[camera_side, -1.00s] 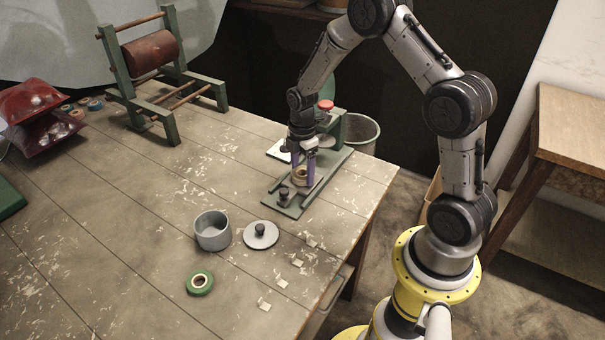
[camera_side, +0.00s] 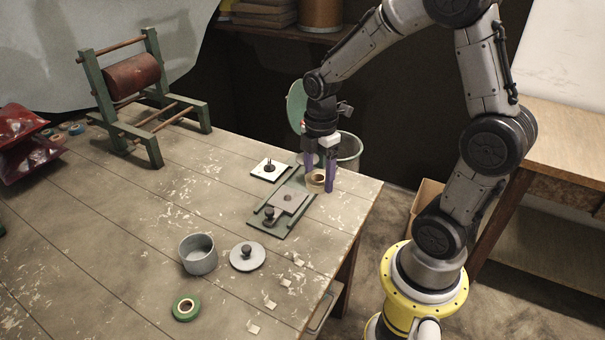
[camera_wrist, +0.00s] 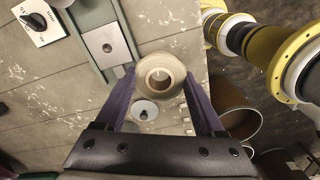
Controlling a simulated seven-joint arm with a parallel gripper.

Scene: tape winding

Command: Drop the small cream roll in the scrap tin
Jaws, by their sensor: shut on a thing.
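The small cream roll (camera_side: 314,187) is held between the two purple fingers of my gripper (camera_side: 319,175), raised above the far right part of the bench. In the wrist view the cream roll (camera_wrist: 160,60) sits between the fingertips, its hole facing the camera. A grey open tin (camera_side: 198,262) stands at the front of the bench, well away from the gripper. A larger grey bin (camera_side: 350,146) stands beyond the bench's far right edge, behind the gripper; it seems to be the open container (camera_wrist: 240,118) in the wrist view. I cannot tell which is the scrap tin.
A green fixture (camera_side: 263,228) with a bare grey plate lies left of the roll, near a white plate (camera_side: 262,172). A knobbed lid (camera_side: 240,261) and a green tape roll (camera_side: 180,310) lie at the front. A winding frame (camera_side: 152,145) stands at the back left.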

